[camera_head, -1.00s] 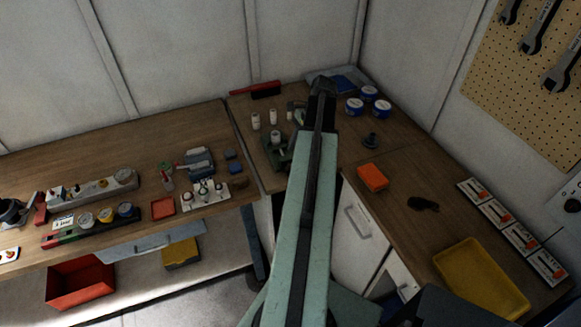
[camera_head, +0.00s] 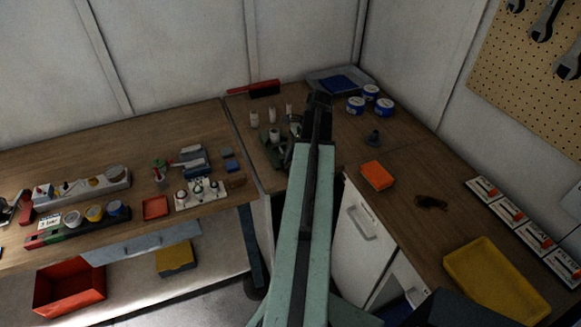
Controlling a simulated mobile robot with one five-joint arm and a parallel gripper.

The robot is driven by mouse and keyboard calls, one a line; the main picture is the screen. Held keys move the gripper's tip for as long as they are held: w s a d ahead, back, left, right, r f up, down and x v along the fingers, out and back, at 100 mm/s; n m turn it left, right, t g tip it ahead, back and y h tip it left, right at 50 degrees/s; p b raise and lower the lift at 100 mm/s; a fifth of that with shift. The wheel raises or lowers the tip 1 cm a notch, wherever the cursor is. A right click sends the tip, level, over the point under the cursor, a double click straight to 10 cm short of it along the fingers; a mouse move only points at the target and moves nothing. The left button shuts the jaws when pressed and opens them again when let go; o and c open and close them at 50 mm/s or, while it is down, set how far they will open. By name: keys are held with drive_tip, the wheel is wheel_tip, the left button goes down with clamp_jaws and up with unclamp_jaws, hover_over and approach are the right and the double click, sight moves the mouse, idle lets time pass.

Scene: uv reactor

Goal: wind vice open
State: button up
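A dark green vice-like tool (camera_head: 277,154) stands on the wooden bench near the corner, just left of my arm. My forearm hides its right side, and I cannot make out its handle or how far its jaws are apart. My gripper (camera_head: 318,101) is at the far end of my pale green arm, over the bench to the upper right of the vice. It is dark and seen from behind, so its fingers and any contact with the vice are not clear.
Small pale cylinders (camera_head: 255,118) stand behind the vice. Blue-and-white tins (camera_head: 356,105) stand to the right of my gripper. An orange block (camera_head: 377,175) and a yellow tray (camera_head: 496,281) lie on the right bench. A red-handled brush (camera_head: 263,89) lies at the back.

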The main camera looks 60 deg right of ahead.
drive_tip(key=shift+r, duration=0.1)
clamp_jaws()
drive_tip(key=shift+a, duration=0.1)
drive_tip(key=shift+g+h+p, duration=0.3)
drive_tip(key=shift+p, duration=0.05)
drive_tip(key=shift+w+a+r+g+h+p, duration=0.1)
drive_tip(key=shift+w+a+g+h+p, duration=0.1)
drive_tip(key=shift+g+h+p, duration=0.25)
drive_tip(key=shift+w+a+f+g+h, duration=0.1)
drive_tip(key=shift+g+h, duration=0.2)
drive_tip(key=shift+h, duration=0.2)
drive_tip(key=shift+w+a+f+g+h, duration=0.1)
drive_tip(key=shift+g+h, duration=0.15)
drive_tip(key=shift+h, duration=0.2)
drive_tip(key=shift+w+a+f+g+h+b, duration=0.15)
drive_tip(key=shift+g+h+b, duration=0.15)
drive_tip(key=shift+g+h, duration=0.25)
drive_tip(key=shift+s+f+g+h+b, duration=0.15)
drive_tip(key=shift+g+h+b, duration=0.2)
drive_tip(key=shift+h, duration=0.3)
drive_tip(key=shift+w+g+h+b, duration=0.2)
drive_tip(key=shift+g+h+b, duration=0.55)
drive_tip(key=shift+h, duration=0.15)
